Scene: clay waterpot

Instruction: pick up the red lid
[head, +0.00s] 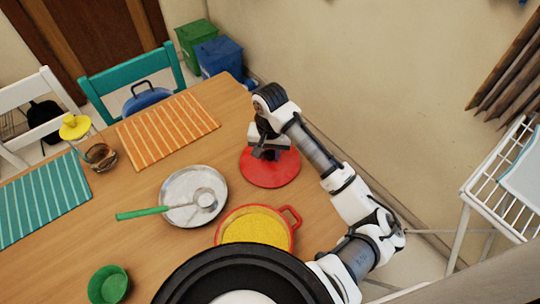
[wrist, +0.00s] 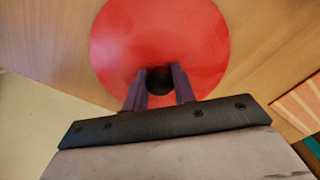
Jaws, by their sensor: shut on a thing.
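The red lid (head: 270,170) is a flat round disc at the right side of the wooden table, near the wall edge. My gripper (head: 268,152) is above the lid in the head view. In the wrist view my gripper (wrist: 159,84) has its two fingers on either side of the knob, shut on it. The lid looks to be at or near the table top; I cannot tell whether it touches.
A red pot with yellow contents (head: 254,226) stands just in front of the lid. A metal plate with a green-handled ladle (head: 180,194) lies to the left.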

